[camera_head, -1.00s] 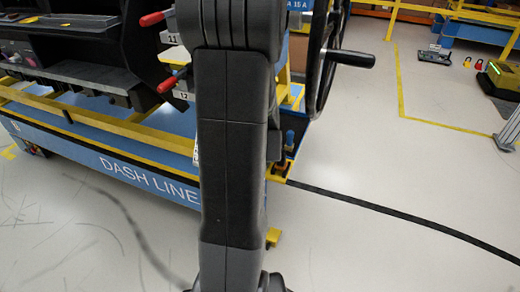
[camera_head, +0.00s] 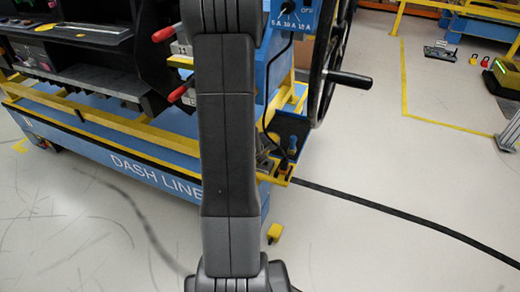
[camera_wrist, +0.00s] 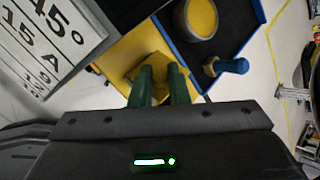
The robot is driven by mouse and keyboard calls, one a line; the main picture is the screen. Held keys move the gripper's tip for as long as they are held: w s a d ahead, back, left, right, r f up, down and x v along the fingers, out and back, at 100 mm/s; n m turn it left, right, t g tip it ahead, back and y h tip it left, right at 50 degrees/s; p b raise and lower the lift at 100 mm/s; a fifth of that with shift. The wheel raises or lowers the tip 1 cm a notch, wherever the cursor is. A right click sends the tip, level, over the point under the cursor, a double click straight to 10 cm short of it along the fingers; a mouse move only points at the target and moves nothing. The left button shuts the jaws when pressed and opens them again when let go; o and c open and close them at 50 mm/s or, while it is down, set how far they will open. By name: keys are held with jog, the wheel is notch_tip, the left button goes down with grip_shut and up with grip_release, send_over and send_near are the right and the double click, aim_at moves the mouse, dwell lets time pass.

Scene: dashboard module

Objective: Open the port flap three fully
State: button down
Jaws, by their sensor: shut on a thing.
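In the wrist view my gripper (camera_wrist: 162,86) has two green fingers close together, shut on a narrow yellow piece (camera_wrist: 159,88). I cannot tell for sure whether this piece belongs to port flap three. A wider yellow surface (camera_wrist: 128,58) lies just beyond the fingertips. No flap number is readable. In the head view my upright arm covers the middle, and my gripper is hidden.
A white scale plate (camera_wrist: 45,40) is left of the fingers. A round yellow part (camera_wrist: 202,17) and a blue knob (camera_wrist: 232,66) lie beyond.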

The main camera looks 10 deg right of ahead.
jog(key=shift+w+a+r+h+p, duration=0.25)
jog(key=shift+h+p, duration=0.25)
jog(key=shift+p, duration=0.75)
jog(key=shift+a+g, duration=0.1)
jog(key=shift+g, duration=0.2)
jog(key=shift+f+n+p, duration=0.2)
jog(key=shift+n+p, duration=0.1)
jog(key=shift+p, duration=0.2)
jog(key=c, duration=1.4)
grip_release()
